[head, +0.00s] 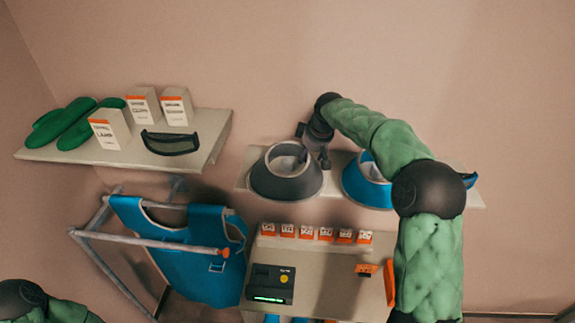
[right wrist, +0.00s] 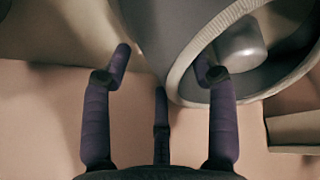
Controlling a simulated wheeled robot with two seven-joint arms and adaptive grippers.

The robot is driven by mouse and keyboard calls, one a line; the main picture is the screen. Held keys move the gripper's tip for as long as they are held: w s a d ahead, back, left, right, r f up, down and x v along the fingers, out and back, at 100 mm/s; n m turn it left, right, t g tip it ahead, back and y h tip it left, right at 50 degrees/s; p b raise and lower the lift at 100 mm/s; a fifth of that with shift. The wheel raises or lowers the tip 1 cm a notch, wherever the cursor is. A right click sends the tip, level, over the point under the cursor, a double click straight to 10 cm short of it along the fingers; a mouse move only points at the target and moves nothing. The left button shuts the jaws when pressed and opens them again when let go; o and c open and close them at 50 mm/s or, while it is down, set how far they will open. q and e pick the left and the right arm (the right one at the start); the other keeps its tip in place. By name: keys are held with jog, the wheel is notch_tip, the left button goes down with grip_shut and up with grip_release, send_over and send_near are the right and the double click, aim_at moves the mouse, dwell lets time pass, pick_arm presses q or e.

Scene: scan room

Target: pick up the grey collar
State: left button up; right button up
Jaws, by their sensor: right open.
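The grey collar (head: 286,181), a flared ring with a pale rim, stands on the right wall shelf (head: 243,180). My right gripper (head: 314,147) is open at its upper right side. In the right wrist view the collar (right wrist: 182,38) fills the upper middle and right. There the right finger of my gripper (right wrist: 163,70) overlaps the collar's opening and the left finger is outside its wall. I cannot tell whether either finger touches it. My left gripper is out of view; only part of my left arm shows at the lower left.
A blue collar (head: 352,188) stands close on the right, partly behind my right arm. The left shelf (head: 80,153) holds green rolls (head: 78,134), boxes (head: 110,130) and a dark visor (head: 170,143). A blue apron (head: 185,262) hangs on a rack, beside an orange-labelled panel (head: 325,285).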

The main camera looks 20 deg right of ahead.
grip_shut()
jog(key=shift+f, duration=0.1)
dwell(0.3)
